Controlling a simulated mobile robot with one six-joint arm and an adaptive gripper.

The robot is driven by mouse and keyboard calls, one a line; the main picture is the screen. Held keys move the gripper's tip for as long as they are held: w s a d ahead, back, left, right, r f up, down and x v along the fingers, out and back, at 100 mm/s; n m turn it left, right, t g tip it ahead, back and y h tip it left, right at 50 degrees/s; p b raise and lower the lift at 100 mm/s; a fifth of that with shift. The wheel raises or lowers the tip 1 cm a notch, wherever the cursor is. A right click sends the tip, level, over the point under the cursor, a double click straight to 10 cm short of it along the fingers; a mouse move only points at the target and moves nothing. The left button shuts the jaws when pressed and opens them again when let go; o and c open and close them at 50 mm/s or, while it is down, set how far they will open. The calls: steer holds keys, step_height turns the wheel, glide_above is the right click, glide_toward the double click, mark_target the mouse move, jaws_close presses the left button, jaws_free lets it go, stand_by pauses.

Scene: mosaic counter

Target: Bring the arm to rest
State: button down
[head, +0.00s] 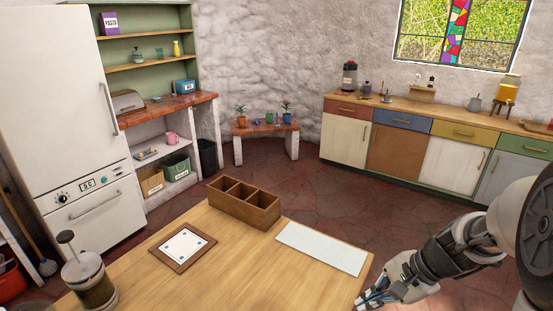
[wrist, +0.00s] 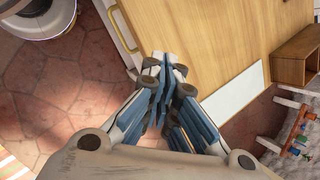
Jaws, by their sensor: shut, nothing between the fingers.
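My gripper (head: 362,302) is at the right front edge of the wooden table (head: 232,248) in the head view, low in the picture. Its fingers also show in the wrist view (wrist: 163,92), closed together with nothing between them. In the wrist view the fingers overlap the table's edge, with red floor tiles to the left. I cannot tell how high the fingers are above the table edge. My arm comes in from the right side of the head view.
On the table are a wooden compartment box (head: 262,212), a pale flat panel (head: 322,248), a framed tile (head: 183,246) and a French press (head: 90,280). The middle of the table is clear. A fridge (head: 60,120) stands left; coloured cabinets (head: 395,150) line the back right.

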steer(key=s+a+r+n+t+h, duration=0.1)
steer(key=s+a+r+n+h, duration=0.1)
steer(key=s+r+n, duration=0.4)
steer(key=s+a+r+n+t+h, duration=0.1)
steer(key=s+a+r+n+h, duration=0.2)
steer(key=s+r+n, duration=0.3)
steer(key=shift+s+a+r+n+t, duration=0.35)
steer(key=shift+s+a+n, duration=0.55)
steer(key=shift+s, duration=1.45)
